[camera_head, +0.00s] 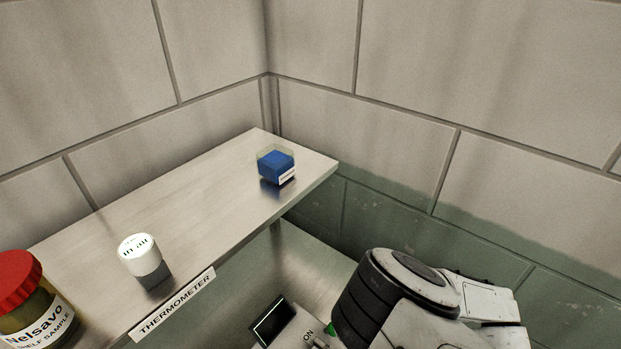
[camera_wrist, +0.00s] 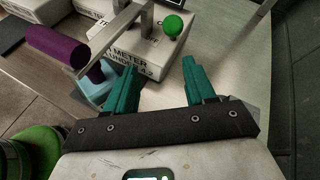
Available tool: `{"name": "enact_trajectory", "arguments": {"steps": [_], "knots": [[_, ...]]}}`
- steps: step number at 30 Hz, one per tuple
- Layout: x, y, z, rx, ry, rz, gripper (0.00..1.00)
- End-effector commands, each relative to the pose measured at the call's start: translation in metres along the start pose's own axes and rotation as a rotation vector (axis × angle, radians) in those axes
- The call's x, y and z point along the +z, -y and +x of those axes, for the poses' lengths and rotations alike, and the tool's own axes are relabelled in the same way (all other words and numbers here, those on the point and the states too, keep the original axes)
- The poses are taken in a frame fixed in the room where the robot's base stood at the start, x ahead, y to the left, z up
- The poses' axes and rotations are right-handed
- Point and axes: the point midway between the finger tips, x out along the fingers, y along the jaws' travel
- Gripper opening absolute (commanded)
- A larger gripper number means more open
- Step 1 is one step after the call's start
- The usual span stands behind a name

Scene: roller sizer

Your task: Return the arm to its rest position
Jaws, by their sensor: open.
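My gripper (camera_wrist: 157,88) shows in the wrist view with its two teal fingers spread apart and nothing between them. It is over a steel surface, in front of a white labelled device (camera_wrist: 150,50) with a green ball-shaped knob (camera_wrist: 173,26). In the head view my white and black arm (camera_head: 400,300) is at the lower right, bent beside the shelf. My gripper is not visible in the head view.
A steel shelf (camera_head: 215,190) labelled THERMOMETER holds a blue block in a clear box (camera_head: 276,165), a white-capped container (camera_head: 140,255) and a red-lidded jar (camera_head: 30,300). A purple cylinder (camera_wrist: 57,46) is left of the fingers. Tiled walls (camera_head: 480,90) stand behind.

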Motion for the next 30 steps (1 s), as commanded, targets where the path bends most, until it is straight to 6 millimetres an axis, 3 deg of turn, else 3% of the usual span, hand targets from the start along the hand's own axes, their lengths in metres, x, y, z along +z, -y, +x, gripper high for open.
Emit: {"name": "enact_trajectory", "arguments": {"steps": [8, 11, 14, 18, 21, 24, 27, 30], "knots": [[-0.048, -0.017, -0.053, 0.006, -0.171, 0.001, 0.55], [-0.071, -0.027, -0.084, 0.015, -0.268, -0.004, 0.55], [-0.1, -0.041, -0.13, 0.034, -0.408, -0.016, 0.55], [-0.136, -0.064, -0.218, 0.097, -0.668, -0.064, 0.55], [-0.148, -0.074, -0.277, 0.166, -0.846, -0.122, 0.55], [-0.152, -0.079, -0.323, 0.251, -0.997, -0.2, 0.55], [-0.15, -0.08, -0.357, 0.351, -1.121, -0.294, 0.55], [-0.146, -0.078, -0.374, 0.461, -1.212, -0.403, 0.55]]}}
